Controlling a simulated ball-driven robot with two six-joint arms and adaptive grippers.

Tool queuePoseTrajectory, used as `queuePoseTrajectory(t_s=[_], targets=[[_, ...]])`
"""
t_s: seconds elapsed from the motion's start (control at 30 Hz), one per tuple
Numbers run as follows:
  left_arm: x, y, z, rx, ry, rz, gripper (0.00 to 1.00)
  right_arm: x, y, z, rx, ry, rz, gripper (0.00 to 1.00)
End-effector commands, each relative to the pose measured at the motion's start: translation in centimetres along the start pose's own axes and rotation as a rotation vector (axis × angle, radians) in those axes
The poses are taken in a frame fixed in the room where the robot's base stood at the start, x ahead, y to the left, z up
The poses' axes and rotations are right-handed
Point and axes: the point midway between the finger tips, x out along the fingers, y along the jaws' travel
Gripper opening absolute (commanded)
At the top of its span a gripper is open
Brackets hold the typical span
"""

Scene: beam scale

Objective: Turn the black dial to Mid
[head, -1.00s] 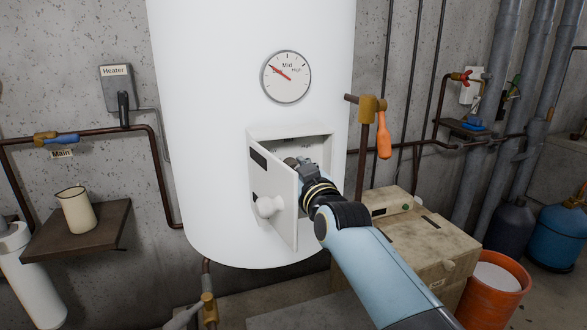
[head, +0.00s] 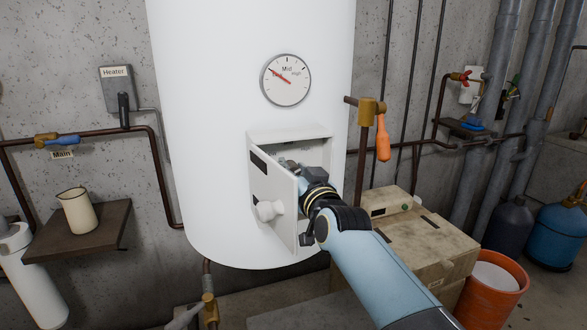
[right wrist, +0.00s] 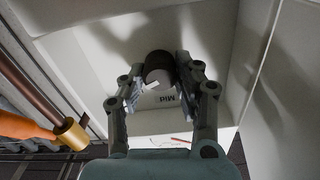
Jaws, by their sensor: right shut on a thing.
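The black dial (right wrist: 158,68) sits inside the open white box on the tank and shows in the right wrist view between my fingers. My right gripper (right wrist: 160,66) is shut on it, with one finger on each side. A pale mark shows at the dial's lower left edge. The "Mid" label (right wrist: 165,99) reads upside down just below and right of the dial. In the head view my right gripper (head: 296,166) is inside the box, and the dial is hidden there by the gripper and door. My left gripper is not in view.
The box door (head: 272,190) stands open just left of my right wrist. Above, the round gauge (head: 286,80) has its red needle towards the upper left. An orange-handled valve (head: 383,138) hangs right of the box. Cardboard boxes (head: 420,245) stand below right.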

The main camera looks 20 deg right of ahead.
Motion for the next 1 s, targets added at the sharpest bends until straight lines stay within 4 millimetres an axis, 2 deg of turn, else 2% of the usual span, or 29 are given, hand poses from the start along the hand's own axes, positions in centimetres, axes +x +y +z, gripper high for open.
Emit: queuePoseTrajectory(t_s=[0.2, 0.5, 1.0], targets=[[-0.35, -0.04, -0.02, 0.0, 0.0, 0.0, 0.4, -0.01, 0.08, 0.06, 0.172, -0.002, 0.0, 0.0], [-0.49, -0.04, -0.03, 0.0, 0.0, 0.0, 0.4, -0.01, 0.14, 0.09, 0.333, -0.002, 0.0, 0.0], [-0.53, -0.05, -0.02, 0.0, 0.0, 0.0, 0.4, -0.02, 0.17, 0.12, 0.396, -0.001, 0.0, 0.0]])
